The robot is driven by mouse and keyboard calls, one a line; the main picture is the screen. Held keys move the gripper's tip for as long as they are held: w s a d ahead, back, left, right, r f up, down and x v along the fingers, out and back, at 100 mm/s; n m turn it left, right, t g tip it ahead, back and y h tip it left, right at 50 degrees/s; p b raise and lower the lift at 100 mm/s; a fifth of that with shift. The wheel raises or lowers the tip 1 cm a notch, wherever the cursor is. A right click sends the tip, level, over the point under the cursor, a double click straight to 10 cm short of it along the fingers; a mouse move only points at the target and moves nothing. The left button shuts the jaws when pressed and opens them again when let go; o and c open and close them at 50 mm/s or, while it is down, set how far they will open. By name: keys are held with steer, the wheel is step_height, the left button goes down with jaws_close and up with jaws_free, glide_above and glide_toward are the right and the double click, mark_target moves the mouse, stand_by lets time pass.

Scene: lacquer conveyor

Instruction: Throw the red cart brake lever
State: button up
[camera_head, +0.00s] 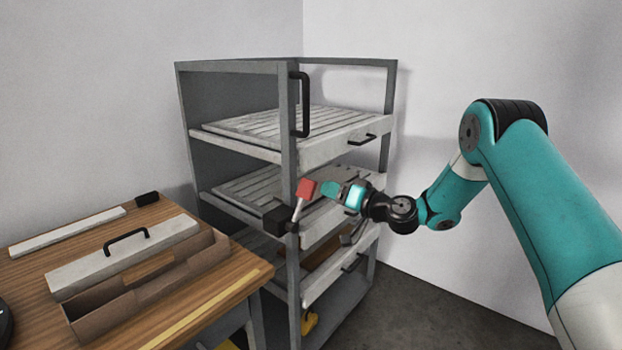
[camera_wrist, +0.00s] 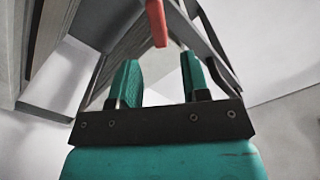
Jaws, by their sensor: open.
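The brake lever has a red block-shaped knob (camera_head: 308,188) on a pale rod that rises, tilted a little right, from a black housing (camera_head: 278,220) on the cart's front post. The knob also shows at the top of the wrist view (camera_wrist: 156,22). My gripper (camera_head: 324,189) is beside the knob on its right in the head view, at about the same height. In the wrist view my two teal fingers (camera_wrist: 160,82) stand apart with nothing between them, and the knob lies beyond their tips. Whether a finger touches the knob cannot be told.
The grey cart (camera_head: 289,120) holds several slatted trays (camera_head: 345,143) with black handles. A wooden table (camera_head: 240,277) at the left bears a brown box (camera_head: 150,290), a grey piece with a black handle and a white bar. Free floor (camera_head: 415,305) lies right of the cart.

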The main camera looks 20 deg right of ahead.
mark_target(316, 185)
steer(key=p+x, duration=0.1)
steer(key=x, duration=0.6)
steer(key=shift+w+a, duration=0.15)
steer(key=shift+a, duration=0.05)
jaws_close()
